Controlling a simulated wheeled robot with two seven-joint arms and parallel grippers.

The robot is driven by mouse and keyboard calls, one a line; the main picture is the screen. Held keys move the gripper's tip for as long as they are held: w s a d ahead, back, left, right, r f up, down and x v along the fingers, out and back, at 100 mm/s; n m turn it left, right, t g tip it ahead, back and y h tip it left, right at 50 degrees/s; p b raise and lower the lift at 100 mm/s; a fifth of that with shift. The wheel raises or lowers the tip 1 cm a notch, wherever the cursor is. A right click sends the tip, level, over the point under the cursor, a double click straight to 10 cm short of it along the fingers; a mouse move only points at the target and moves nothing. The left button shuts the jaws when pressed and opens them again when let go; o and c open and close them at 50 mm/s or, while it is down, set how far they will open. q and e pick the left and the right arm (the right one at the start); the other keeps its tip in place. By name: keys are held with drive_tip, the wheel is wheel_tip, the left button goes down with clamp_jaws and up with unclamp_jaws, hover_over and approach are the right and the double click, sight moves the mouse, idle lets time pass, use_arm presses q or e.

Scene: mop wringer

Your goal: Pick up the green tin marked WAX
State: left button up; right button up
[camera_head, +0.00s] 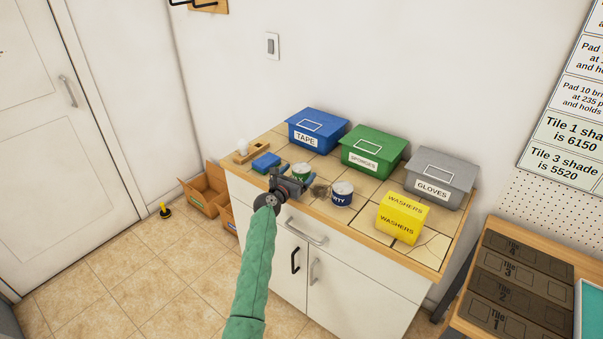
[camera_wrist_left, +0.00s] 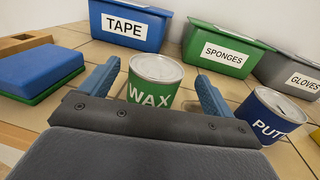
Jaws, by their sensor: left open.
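The green tin marked WAX (camera_wrist_left: 155,82) stands upright on the tiled counter, with a pale lid. In the head view its top (camera_head: 301,169) shows just behind my left gripper (camera_head: 291,183), which partly hides it. In the left wrist view my left gripper (camera_wrist_left: 158,92) is open, with one blue finger on each side of the tin. The lower part of the tin is hidden by the gripper body. My right gripper is not in view.
A blue tin marked PUT (camera_wrist_left: 268,115) stands to the right, and a blue and green block (camera_head: 266,163) to the left. TAPE (camera_head: 317,129), SPONGES (camera_head: 373,152) and GLOVES (camera_head: 441,178) bins line the back. A yellow WASHERS box (camera_head: 400,218) sits at the right front.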

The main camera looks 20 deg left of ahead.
sight(306, 164)
use_arm(q)
drive_tip(key=x, duration=0.3)
drive_tip(key=p+x, duration=0.1)
drive_tip(key=x, duration=0.1)
drive_tip(key=shift+a+f, duration=0.25)
drive_tip(key=shift+f, duration=0.05)
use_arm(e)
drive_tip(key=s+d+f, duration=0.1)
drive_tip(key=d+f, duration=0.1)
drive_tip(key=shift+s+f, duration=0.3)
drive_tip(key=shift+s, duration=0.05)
use_arm(q)
drive_tip(key=c, duration=1)
drive_tip(key=shift+c, duration=0.9)
drive_tip(key=shift+r, duration=0.15)
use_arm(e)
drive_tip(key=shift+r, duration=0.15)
